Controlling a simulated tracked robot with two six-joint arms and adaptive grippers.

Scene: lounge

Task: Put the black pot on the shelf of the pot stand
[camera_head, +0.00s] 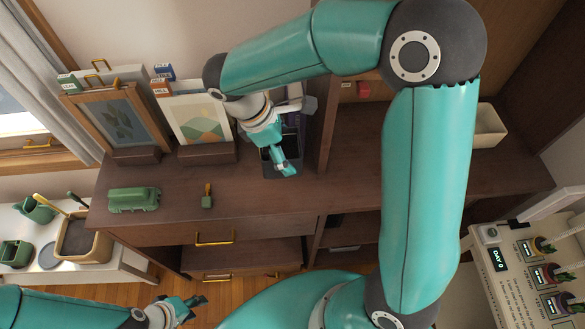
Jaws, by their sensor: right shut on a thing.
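A black square pot (293,148) is at the back of the brown cabinet top, partly hidden by my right gripper. My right gripper (284,168) points down and is shut on the pot's near side. I cannot tell whether the pot touches the cabinet top. My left gripper (196,306) is low at the bottom left, away from the pot, with its dark fingers apart and empty. A white stand (484,262) at the right edge has a "DAY 0" display and several small plants; I cannot make out its shelf clearly.
Two framed pictures (120,118) (201,118) stand on the brown cabinet (255,205). A green toy vehicle (134,199) and a small green-and-gold item (207,196) lie in front. A cream bin (490,127) is at the right. My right arm hides much of the middle.

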